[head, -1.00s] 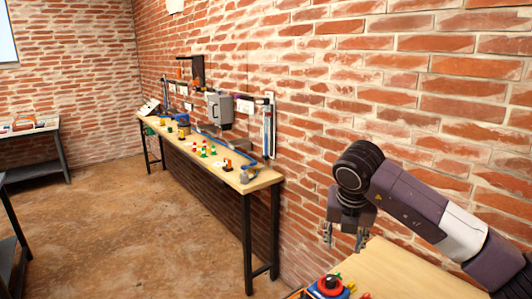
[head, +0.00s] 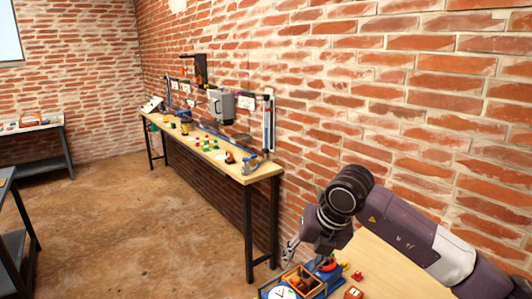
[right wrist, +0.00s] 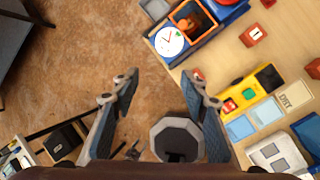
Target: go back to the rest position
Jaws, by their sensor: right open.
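My right gripper (head: 290,253) hangs at the left end of my right arm in the head view, at the left edge of the near wooden bench (head: 388,266). In the right wrist view my right gripper (right wrist: 163,86) has its two fingers spread apart with nothing held between the tips. Brown floor shows between the tips. A grey eight-sided thing (right wrist: 160,130) with a dark middle shows lower down between the fingers; I cannot tell its height. My left gripper is not in view.
The near bench holds a tray with a white dial (right wrist: 170,41), a yellow device (right wrist: 247,93) and red blocks (right wrist: 253,35). A long bench (head: 236,169) with tools stands along the brick wall (head: 370,100).

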